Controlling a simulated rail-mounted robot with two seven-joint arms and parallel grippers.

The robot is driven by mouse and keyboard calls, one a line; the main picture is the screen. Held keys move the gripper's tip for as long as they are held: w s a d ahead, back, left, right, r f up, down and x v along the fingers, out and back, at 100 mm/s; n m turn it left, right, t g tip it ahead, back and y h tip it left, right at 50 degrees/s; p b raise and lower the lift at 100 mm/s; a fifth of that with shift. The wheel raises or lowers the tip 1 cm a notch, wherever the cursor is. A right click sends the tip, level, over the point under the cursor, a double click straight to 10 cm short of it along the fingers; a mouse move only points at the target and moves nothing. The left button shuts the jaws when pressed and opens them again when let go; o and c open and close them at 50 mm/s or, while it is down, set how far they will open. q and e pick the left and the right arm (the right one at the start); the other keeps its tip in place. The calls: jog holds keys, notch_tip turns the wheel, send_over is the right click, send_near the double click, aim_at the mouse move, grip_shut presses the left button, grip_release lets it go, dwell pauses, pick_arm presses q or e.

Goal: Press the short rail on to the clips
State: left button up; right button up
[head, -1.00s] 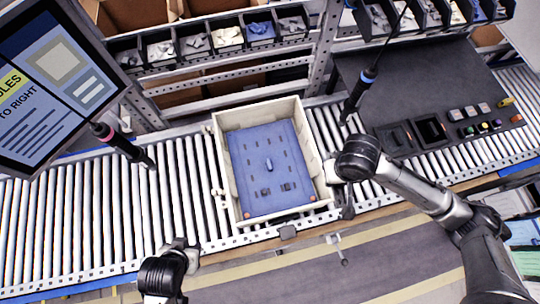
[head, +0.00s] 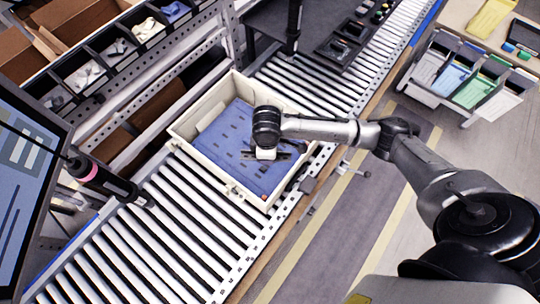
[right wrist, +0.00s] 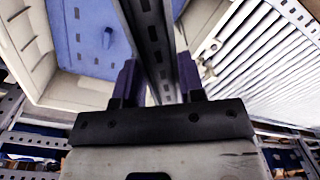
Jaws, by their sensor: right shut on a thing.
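A blue panel (head: 226,140) lies in a cream crate (head: 182,135) on the roller conveyor. It carries rows of small dark slots or clips, too small to make out well. My right gripper (head: 266,155) is over the panel's right part. In the right wrist view, my right gripper (right wrist: 157,78) is shut on a slotted metal rail (right wrist: 152,32), which runs away from the camera between the fingers. The blue panel (right wrist: 88,42) shows left of the rail there. I cannot tell whether the rail touches the panel. My left gripper is out of view.
A hanging screwdriver (head: 108,182) and a screen (head: 25,185) are at the left. Parts bins (head: 115,50) line the back. Conveyor rollers (head: 165,250) are clear in front of the crate.

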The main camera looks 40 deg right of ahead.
jog(key=w+d+f+n+b, duration=0.2)
jog(key=f+n+b, duration=0.1)
jog(key=f, duration=0.3)
jog(key=w+d+f+n+b, duration=0.2)
jog(key=d+f+n+b, duration=0.1)
jog(key=f, duration=0.4)
jog(key=w+d+f+n+b, duration=0.3)
jog(key=f+n+b, duration=0.1)
jog(key=f+b, duration=0.1)
jog(key=shift+f+n, duration=0.3)
jog(key=shift+f, duration=0.5)
jog(key=shift+w+d+f+n+b, duration=0.15)
jog(key=shift+f+n+b, duration=0.15)
jog(key=shift+f+b, duration=0.2)
notch_tip(320, 180, down, 2)
jog(key=b, duration=0.2)
jog(key=shift+b, duration=0.3)
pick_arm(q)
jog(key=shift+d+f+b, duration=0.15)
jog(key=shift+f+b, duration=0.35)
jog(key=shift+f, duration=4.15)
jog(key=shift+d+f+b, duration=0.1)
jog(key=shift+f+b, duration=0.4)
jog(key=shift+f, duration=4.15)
pick_arm(e)
jog(key=shift+f, duration=0.8)
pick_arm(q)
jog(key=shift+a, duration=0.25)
